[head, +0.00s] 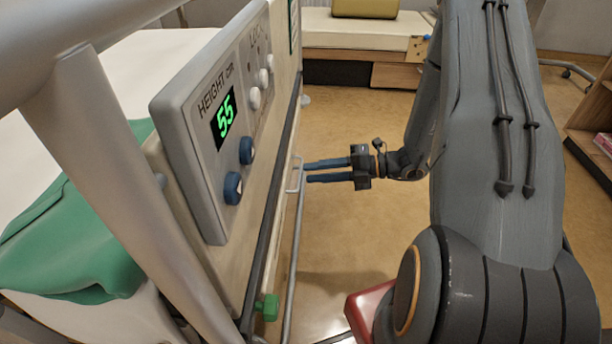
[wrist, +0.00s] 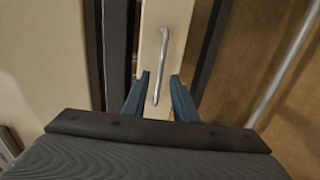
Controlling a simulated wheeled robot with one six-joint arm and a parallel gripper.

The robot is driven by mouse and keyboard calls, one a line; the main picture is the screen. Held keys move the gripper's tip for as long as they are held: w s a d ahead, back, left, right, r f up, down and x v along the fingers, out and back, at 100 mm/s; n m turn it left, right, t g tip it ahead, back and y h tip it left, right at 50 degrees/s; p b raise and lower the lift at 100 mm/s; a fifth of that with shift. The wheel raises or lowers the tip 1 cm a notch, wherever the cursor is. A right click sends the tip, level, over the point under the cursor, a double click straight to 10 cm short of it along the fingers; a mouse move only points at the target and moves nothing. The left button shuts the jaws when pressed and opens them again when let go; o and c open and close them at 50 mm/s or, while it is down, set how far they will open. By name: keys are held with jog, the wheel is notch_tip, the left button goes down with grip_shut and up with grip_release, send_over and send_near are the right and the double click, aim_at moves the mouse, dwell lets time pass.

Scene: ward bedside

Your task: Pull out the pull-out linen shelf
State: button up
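The pull-out linen shelf shows in the wrist view as a narrow cream front (wrist: 178,20) between dark strips, with a thin dark gap along its left side. Its silver bar handle (wrist: 163,48) runs lengthwise down that front. In the head view the handle (head: 297,160) is a small pale loop on the bed's end. My gripper (head: 305,172) reaches it from the right, with its fingertips at the handle. In the wrist view my gripper (wrist: 161,78) is open, one finger on each side of the handle's lower part. Contact between fingers and handle cannot be told.
A height panel (head: 195,130) reading 55, with blue and white knobs, is on the bed end. A metal rail (head: 291,270) and a green knob (head: 267,307) are below. A red object (head: 368,305) stands near my arm. The wooden floor (head: 345,235) beside the bed end is clear.

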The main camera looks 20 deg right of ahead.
jog(key=shift+b+x, duration=0.3)
jog(key=shift+x, duration=1.1)
grip_shut()
dwell(0.4)
